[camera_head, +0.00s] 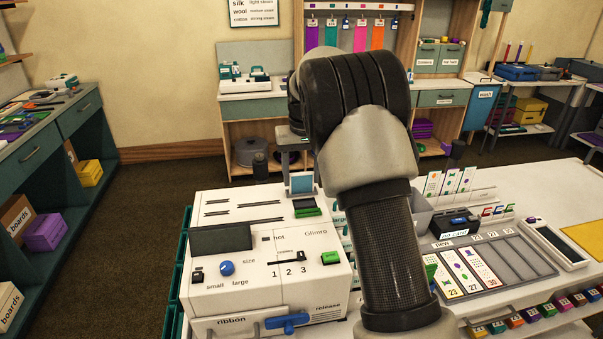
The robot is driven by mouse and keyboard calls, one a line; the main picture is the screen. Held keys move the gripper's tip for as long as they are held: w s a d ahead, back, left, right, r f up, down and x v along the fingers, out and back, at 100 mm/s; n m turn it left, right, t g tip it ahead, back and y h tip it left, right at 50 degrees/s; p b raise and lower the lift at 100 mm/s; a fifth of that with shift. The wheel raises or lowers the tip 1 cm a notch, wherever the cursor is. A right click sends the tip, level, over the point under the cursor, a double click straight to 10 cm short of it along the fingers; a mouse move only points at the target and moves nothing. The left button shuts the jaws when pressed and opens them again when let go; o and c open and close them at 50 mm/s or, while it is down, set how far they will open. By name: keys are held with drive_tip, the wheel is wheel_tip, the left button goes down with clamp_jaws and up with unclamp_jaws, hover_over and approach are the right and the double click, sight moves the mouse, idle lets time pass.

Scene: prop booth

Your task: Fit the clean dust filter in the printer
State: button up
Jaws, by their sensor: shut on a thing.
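The printer (215,290) is a white box marked Glimro on the bench. It has a blue knob, a blue release lever, a green button and dark slots on top. My gripper (298,172), seen beyond the printer's back right part, appears shut on a small light blue panel in a pale frame (301,184); this looks like the clean dust filter. The panel is upright, just behind a dark opening with a green piece (306,207). I cannot tell whether it touches the printer. My arm hides part of the gripper and the printer's right side.
Right of my arm are a tray of cards (500,264), a dark box (453,223), a card rack (462,188) and a white handheld device (552,243). A side bench (60,130) stands left. Open floor (150,190) lies between it and the printer.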

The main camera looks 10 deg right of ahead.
drive_tip(key=shift+f+b, duration=0.45)
drive_tip(key=shift+f, duration=0.55)
drive_tip(key=o, duration=0.8)
drive_tip(key=shift+c, duration=0.2)
drive_tip(key=shift+r, duration=0.15)
wheel_tip(320, 180, up, 17)
drive_tip(key=s+p, duration=0.1)
drive_tip(key=s, duration=0.1)
drive_tip(key=shift+s+p, duration=0.3)
